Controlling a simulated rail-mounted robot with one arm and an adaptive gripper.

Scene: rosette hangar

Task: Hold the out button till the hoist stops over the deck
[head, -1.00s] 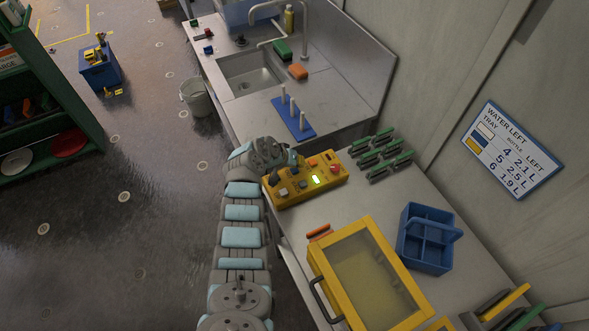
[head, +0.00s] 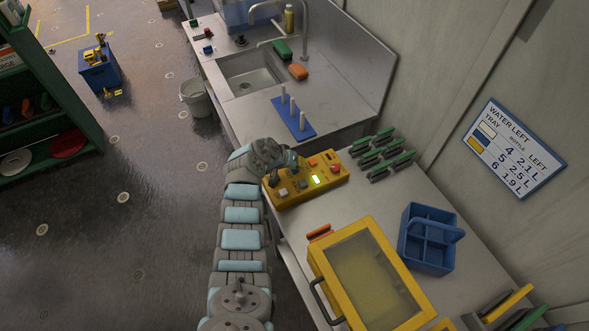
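A yellow control box (head: 318,192) lies on the grey worktop, with grey and red-orange buttons and a lit green-white window (head: 316,180). My arm reaches up to the box's left end. My gripper (head: 272,178) is at that end, pointing down by the box's left edge. The wrist hides most of its fingers, so I cannot tell whether they are open or touching a button. I cannot read which button is the out button. No hoist or deck can be made out for certain.
A yellow-framed case (head: 322,262) with a clear lid and a blue divided caddy (head: 408,232) stand on the worktop. Green-handled tools (head: 392,163) lie behind the box. Beyond are a sink (head: 252,82) and a blue peg board (head: 296,128). A bucket (head: 196,98) stands on the floor.

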